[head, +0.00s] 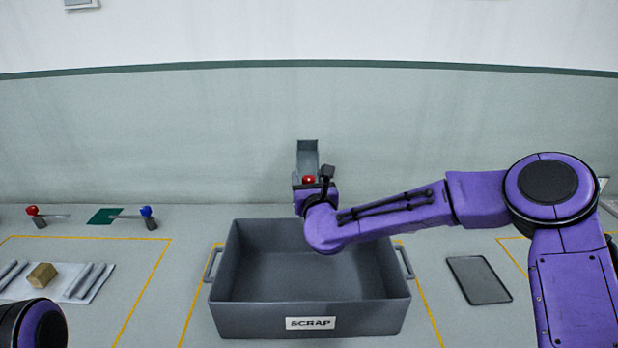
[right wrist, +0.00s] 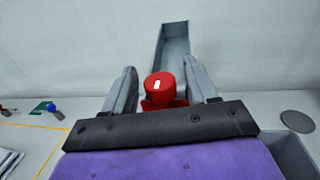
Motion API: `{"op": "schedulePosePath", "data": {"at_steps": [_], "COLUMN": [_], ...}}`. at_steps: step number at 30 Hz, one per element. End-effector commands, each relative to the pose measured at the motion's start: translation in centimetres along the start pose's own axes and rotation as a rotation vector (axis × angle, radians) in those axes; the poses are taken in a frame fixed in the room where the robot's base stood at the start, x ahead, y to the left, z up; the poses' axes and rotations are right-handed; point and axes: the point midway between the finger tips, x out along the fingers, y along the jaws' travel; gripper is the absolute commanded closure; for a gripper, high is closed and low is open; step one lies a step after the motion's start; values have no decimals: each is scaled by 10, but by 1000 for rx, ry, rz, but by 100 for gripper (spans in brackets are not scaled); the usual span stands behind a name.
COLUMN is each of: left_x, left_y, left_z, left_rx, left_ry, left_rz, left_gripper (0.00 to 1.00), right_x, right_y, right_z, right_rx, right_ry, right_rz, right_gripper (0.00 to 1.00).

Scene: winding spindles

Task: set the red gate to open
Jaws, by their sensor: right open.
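A round red cap (head: 309,180) with a white mark sits in front of a grey chute (head: 307,155) behind the scrap bin. In the right wrist view the cap (right wrist: 161,86) stands between the fingers of my right gripper (right wrist: 161,75), which is open. I cannot tell whether either finger touches it. In the head view the right gripper (head: 315,187) is small and partly hidden by its own wrist. A second red thing, a red-knobbed lever (head: 33,210) with a flat grey arm, stands at far left. My left gripper is not in view.
The grey scrap bin (head: 310,316) stands under my right arm. A blue-knobbed lever (head: 147,212) stands by a green plate (head: 105,216) at left. A tray with grey rods and a tan block (head: 42,275) lies near left; a dark flat pad (head: 479,280) lies right.

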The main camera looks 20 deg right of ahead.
Motion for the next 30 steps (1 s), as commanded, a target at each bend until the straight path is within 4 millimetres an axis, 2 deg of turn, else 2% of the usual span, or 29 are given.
{"op": "schedulePosePath", "data": {"at_steps": [1,2,6,7,11,18,21,29,30], "left_x": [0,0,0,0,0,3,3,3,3], "left_y": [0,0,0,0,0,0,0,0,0], "left_z": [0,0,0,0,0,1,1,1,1], "left_rx": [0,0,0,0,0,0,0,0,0], "left_ry": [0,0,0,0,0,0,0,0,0], "left_rz": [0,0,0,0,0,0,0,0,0], "left_gripper": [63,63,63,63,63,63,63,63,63], "right_x": [0,0,0,0,0,0,0,0,0], "right_y": [0,0,1,1,0,1,0,0,0], "right_z": [0,0,0,0,2,42,51,53,53], "right_rx": [0,0,0,0,1,2,2,-1,-1], "right_ry": [0,0,0,0,0,-2,-2,-1,-1], "right_rz": [0,1,1,1,0,1,0,1,1], "right_gripper": [42,49,94,100,100,100,100,100,60]}}
